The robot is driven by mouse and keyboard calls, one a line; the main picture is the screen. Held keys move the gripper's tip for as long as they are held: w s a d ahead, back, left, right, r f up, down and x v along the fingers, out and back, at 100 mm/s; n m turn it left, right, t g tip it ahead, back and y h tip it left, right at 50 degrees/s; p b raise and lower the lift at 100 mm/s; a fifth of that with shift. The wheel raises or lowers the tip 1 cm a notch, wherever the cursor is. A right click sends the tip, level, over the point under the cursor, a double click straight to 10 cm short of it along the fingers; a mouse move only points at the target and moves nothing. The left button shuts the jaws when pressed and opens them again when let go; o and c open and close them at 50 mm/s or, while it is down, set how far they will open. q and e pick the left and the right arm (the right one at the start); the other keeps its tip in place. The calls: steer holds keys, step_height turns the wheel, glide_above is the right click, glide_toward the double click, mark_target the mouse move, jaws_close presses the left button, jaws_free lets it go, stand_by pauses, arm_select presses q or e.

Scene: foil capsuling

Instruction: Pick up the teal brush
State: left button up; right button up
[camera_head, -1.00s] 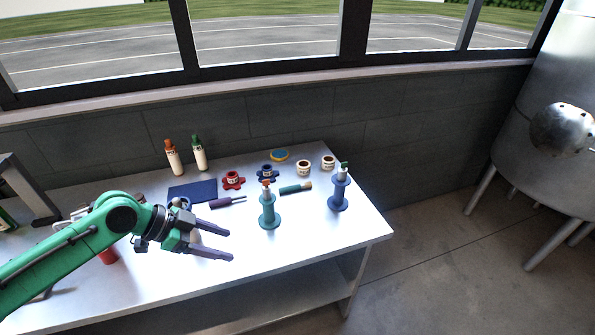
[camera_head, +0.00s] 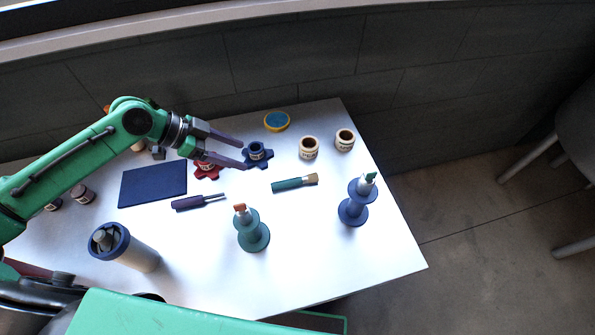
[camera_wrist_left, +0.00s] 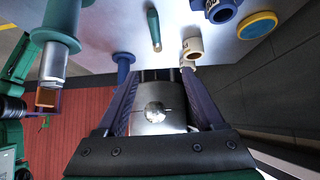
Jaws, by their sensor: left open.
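The teal brush (camera_head: 294,183) lies on the table in the head view, with its bristle end to the right. In the left wrist view its teal handle (camera_wrist_left: 153,26) shows near the top edge. My left gripper (camera_head: 243,153) is open and empty, above the table to the upper left of the brush, near the blue star-shaped holder. Its fingers also show in the left wrist view (camera_wrist_left: 160,88).
A teal spool stand (camera_head: 253,232) and a blue spool stand (camera_head: 354,207) stand nearer the front. A purple tool (camera_head: 189,203), a blue mat (camera_head: 150,186) and two cream rings (camera_head: 309,148) lie around. Table around the brush is clear.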

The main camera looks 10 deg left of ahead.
mark_target(282, 182)
step_height(282, 182, down, 6)
steer(key=s+r+b, duration=0.1)
steer(key=b, duration=0.3)
arm_select(q)
steer(key=p+x, duration=0.1)
steer(key=x, duration=0.4)
steer(key=s+a+f+p+x, duration=0.1)
steer(key=x, duration=0.5)
steer(key=f+p+x, duration=0.1)
steer(key=p+x, duration=0.1)
steer(key=x, duration=0.4)
steer(key=shift+s+a+f, duration=0.15)
steer(key=shift+s+a, duration=0.25)
steer(key=shift+w+d+f, duration=0.1)
steer(key=shift+d+f, duration=0.1)
steer(key=shift+f, duration=0.15)
jaws_close()
arm_select(e)
steer(key=r, duration=0.3)
steer(key=shift+w+d+r, duration=0.25)
steer(key=shift+w+r, duration=0.05)
steer(key=shift+w, duration=0.1)
